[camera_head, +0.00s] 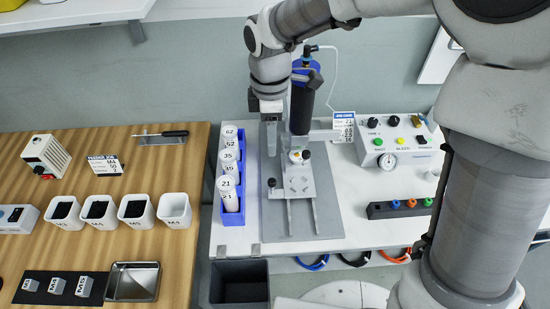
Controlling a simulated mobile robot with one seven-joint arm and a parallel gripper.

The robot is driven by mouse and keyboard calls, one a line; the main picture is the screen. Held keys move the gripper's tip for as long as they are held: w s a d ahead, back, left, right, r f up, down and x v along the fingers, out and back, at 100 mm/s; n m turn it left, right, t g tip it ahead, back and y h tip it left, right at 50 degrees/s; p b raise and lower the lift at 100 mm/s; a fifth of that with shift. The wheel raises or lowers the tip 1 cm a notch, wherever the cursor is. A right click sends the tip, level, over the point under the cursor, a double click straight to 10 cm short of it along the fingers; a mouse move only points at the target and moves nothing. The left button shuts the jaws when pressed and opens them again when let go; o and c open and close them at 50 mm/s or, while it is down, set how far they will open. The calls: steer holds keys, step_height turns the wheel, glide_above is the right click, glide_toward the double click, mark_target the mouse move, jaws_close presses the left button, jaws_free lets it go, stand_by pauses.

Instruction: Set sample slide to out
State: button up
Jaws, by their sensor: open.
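A gantry station stands on the white bench, with a dark upright cylinder (303,95) over a grey base plate (272,222). A light grey slide plate (299,182) with small holes sits on two rails that run toward the front edge; this looks like the sample slide. A small round part with a yellow and red mark (299,156) is at its back, below the cylinder. My gripper (271,135) points down, open, at the left of the cylinder and behind the slide plate. Its fingertips are small here, and I cannot tell whether they touch anything.
A blue rack (233,217) of numbered white vials stands close left of the base plate. A control box (385,146) with knobs and a gauge is at the right. A black strip (388,211) with coloured rings lies in front of it. My arm covers the far right.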

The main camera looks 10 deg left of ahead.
mark_target(272, 181)
step_height(272, 181, down, 16)
steer(key=shift+r+b, duration=0.1)
steer(key=shift+b, duration=1.1)
jaws_close()
stand_by(0.5)
